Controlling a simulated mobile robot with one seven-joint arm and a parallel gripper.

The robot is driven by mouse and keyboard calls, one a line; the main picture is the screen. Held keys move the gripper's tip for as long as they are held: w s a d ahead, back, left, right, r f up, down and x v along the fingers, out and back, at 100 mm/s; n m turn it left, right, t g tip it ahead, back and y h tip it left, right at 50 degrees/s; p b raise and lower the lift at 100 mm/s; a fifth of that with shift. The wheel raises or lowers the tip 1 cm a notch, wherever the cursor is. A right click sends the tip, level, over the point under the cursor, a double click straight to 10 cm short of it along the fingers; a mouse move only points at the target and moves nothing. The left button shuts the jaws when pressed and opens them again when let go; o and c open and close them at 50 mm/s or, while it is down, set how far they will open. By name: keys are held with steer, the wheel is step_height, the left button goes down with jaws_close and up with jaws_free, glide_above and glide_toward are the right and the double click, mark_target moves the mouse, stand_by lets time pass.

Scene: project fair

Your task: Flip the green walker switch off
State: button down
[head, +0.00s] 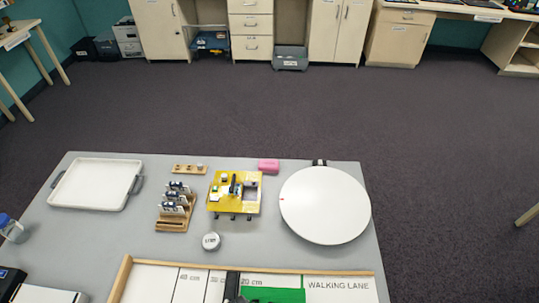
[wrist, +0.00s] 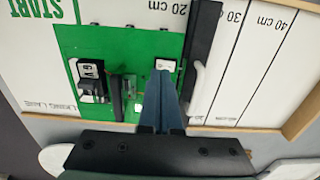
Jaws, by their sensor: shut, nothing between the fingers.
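The green walker (wrist: 135,45) lies on the white walking lane and fills the middle of the wrist view. Only a green strip of it (head: 275,294) shows at the bottom edge of the head view. My gripper (wrist: 164,78) is shut and empty over the walker. Its fingertips are at or just above a small white part (wrist: 166,64), which may be the switch; they partly hide it. I cannot tell its on or off position or whether the fingers touch it. A black and white block (wrist: 89,76) sits on the walker's left side.
A black bar (wrist: 203,40) and a pale curved handle-like part (wrist: 196,78) stand close right of my fingers. A wooden rim (head: 300,272) edges the lane. A yellow device (head: 222,205), white turntable (head: 325,205) and white tray (head: 90,184) stand farther back.

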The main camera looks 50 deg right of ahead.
steer(key=shift+r+p, duration=1.9)
steer(key=shift+r, duration=0.2)
